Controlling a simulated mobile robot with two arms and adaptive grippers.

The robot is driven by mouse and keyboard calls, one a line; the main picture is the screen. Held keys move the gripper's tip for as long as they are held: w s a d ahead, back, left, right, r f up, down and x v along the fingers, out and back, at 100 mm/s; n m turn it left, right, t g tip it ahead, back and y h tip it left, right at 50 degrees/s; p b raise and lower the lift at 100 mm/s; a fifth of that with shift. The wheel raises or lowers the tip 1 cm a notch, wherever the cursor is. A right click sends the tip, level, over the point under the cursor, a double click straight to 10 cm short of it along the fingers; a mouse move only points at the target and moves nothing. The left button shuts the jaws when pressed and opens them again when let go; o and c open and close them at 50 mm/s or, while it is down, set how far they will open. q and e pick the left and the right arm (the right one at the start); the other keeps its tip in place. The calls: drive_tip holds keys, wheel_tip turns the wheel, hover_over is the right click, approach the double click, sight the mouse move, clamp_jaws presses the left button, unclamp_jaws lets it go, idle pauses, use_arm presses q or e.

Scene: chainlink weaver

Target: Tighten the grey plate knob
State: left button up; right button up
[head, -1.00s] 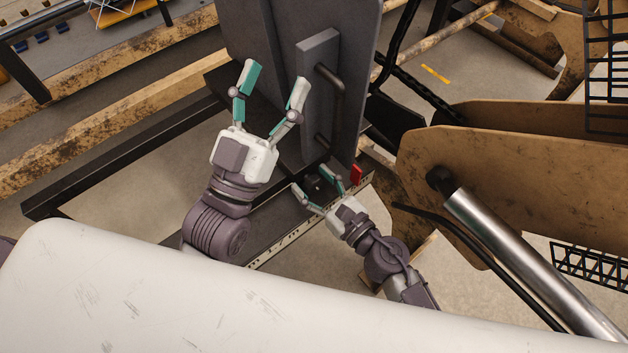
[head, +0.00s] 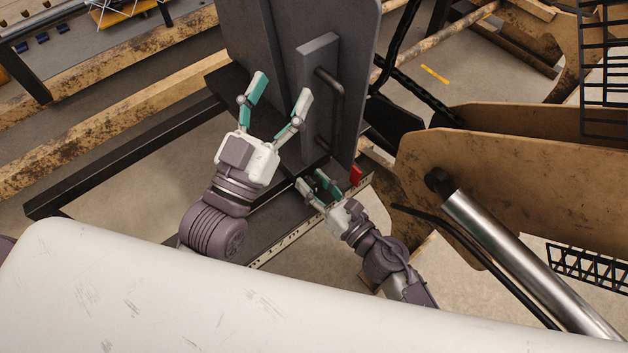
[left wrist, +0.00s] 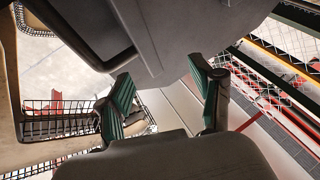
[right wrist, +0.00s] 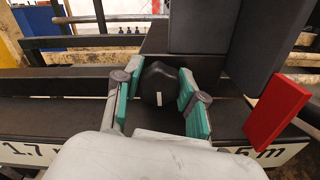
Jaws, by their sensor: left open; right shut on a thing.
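The grey plate (head: 345,75) stands upright on a dark beam, with a bar handle (head: 339,100) on its block. The dark knob (right wrist: 159,84), with a white mark on its face, sits on the beam at the plate's foot. My right gripper (head: 314,182) is shut on the knob, one finger on each side of it; in the right wrist view its fingers (right wrist: 156,90) flank the knob. In the head view the knob is mostly hidden by the fingers. My left gripper (head: 281,92) is open and empty, in front of the plate and left of the handle.
A red pointer (head: 356,175) stands beside the knob, over a white scale strip (head: 290,240) along the beam's edge. A tan arm with a chrome cylinder (head: 520,260) fills the right side. Rusty beams (head: 110,140) lie at left.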

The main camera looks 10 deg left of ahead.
drive_tip(key=shift+m, duration=1.1)
use_arm(q)
drive_tip(key=shift+w+a+f+g+y+p, duration=0.1)
drive_tip(key=shift+w+f+g+y+p, duration=0.1)
drive_tip(key=shift+f+g, duration=0.45)
drive_tip(key=shift+w+a+f+g+y+p, duration=0.1)
drive_tip(key=shift+w+f+g+y, duration=0.2)
drive_tip(key=shift+f, duration=0.55)
drive_tip(key=shift+w+f+g+y+p, duration=0.1)
drive_tip(key=shift+f+g+p, duration=0.05)
drive_tip(key=shift+f+g, duration=0.5)
use_arm(e)
drive_tip(key=shift+w+m, duration=0.1)
drive_tip(key=shift+m, duration=0.7)
use_arm(q)
drive_tip(key=shift+f, duration=0.1)
use_arm(e)
drive_tip(key=o, duration=1.1)
drive_tip(key=shift+d, duration=0.1)
drive_tip(key=shift+o, duration=0.2)
